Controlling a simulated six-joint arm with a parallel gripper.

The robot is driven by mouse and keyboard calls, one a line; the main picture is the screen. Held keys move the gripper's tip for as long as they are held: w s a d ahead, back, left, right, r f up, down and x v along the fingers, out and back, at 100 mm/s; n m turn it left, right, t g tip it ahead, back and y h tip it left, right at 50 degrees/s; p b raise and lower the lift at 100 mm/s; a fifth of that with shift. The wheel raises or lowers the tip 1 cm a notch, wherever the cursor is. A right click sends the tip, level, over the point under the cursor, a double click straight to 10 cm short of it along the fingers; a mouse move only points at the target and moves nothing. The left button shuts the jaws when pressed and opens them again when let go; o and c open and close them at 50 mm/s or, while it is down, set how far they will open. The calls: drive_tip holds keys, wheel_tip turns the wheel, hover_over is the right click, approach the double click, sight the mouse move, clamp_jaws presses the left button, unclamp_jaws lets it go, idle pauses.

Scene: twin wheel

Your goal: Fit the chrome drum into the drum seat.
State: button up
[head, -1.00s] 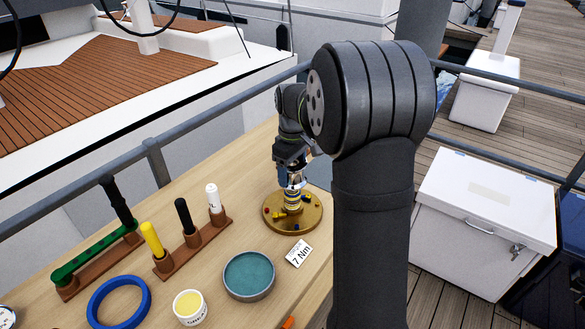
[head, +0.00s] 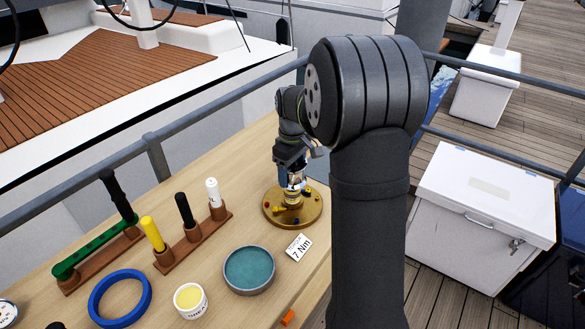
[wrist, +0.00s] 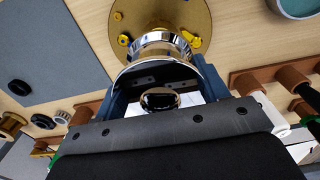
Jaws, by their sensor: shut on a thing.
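The chrome drum (wrist: 158,50) is a shiny, flared metal piece with a mirror-like rim. It is between the two blue fingers of my gripper (wrist: 160,85) in the wrist view, and the gripper is shut on it. A round brass base (wrist: 122,14) lies just beyond the drum. In the head view my gripper (head: 293,172) points down over the middle of the brass base (head: 277,217), with the drum (head: 294,193) below it. The drum hides the seat, and I cannot tell whether the drum is in it or just above.
Small yellow, red and blue parts sit on the base. A 7 Nm card (head: 299,247), a teal-lined round dish (head: 249,269), a cream tub (head: 190,300) and a blue ring (head: 119,298) lie nearer. Wooden racks with upright handles (head: 184,209) stand at left.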

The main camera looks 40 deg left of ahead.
sight(292, 188)
drive_tip(key=shift+f, duration=3.5)
drive_tip(key=o, duration=1.7)
wheel_tip(292, 188, up, 18)
drive_tip(key=shift+f, duration=0.25)
drive_tip(key=shift+f, duration=0.1)
wheel_tip(292, 188, down, 17)
drive_tip(key=shift+f, duration=0.2)
drive_tip(key=shift+r, duration=0.2)
drive_tip(key=shift+r, duration=0.1)
